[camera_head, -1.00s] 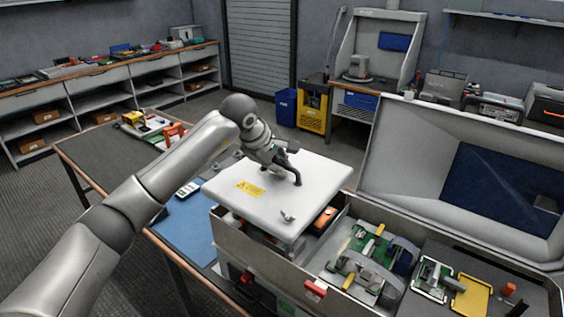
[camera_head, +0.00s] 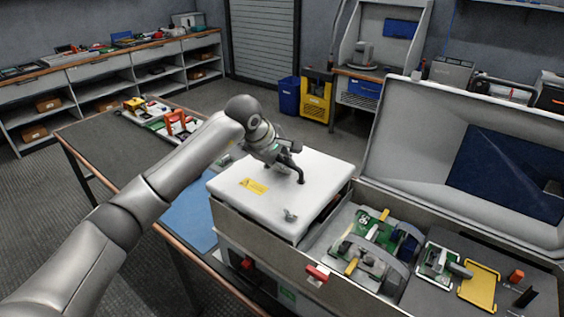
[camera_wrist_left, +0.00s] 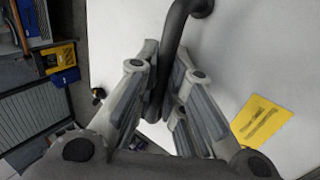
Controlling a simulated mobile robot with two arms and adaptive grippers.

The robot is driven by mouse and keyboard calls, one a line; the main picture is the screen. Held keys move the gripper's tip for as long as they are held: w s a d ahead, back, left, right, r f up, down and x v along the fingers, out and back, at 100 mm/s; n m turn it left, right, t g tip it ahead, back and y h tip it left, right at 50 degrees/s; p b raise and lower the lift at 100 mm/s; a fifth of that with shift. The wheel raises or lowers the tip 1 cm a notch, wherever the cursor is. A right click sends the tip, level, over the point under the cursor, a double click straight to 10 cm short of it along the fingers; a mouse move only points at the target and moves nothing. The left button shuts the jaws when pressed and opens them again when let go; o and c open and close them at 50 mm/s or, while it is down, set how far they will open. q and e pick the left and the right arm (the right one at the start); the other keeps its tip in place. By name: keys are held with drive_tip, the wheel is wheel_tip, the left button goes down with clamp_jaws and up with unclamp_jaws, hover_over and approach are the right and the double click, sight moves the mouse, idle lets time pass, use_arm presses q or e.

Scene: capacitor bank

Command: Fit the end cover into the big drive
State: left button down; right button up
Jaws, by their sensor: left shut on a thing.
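The end cover (camera_head: 320,180) is a pale flat panel with a yellow warning label (camera_head: 253,186), a dark bent handle and a small grey fastener (camera_head: 291,215). My left gripper (camera_head: 290,165) is shut on the handle, which also shows between the fingers in the left wrist view (camera_wrist_left: 175,50). The cover lies roughly level over the left end of the big drive (camera_head: 262,243), close to its rim. I cannot tell whether it is fully seated; its underside and far edge are hidden. My right gripper is out of view.
The drive's large lid (camera_head: 410,150) stands open behind it. Green boards and grey parts (camera_head: 370,245) fill the open middle. A red latch (camera_head: 317,274) sits on the front wall. A blue mat (camera_head: 190,215) lies on the bench to the left.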

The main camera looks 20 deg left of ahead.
use_arm(q)
drive_tip(key=shift+f+b, duration=0.6)
drive_tip(key=shift+b, duration=0.05)
idle(0.4)
drive_tip(key=c, duration=1.5)
unclamp_jaws()
drive_tip(key=shift+o, duration=0.2)
drive_tip(key=shift+s+f, duration=0.1)
drive_tip(key=shift+f, duration=0.05)
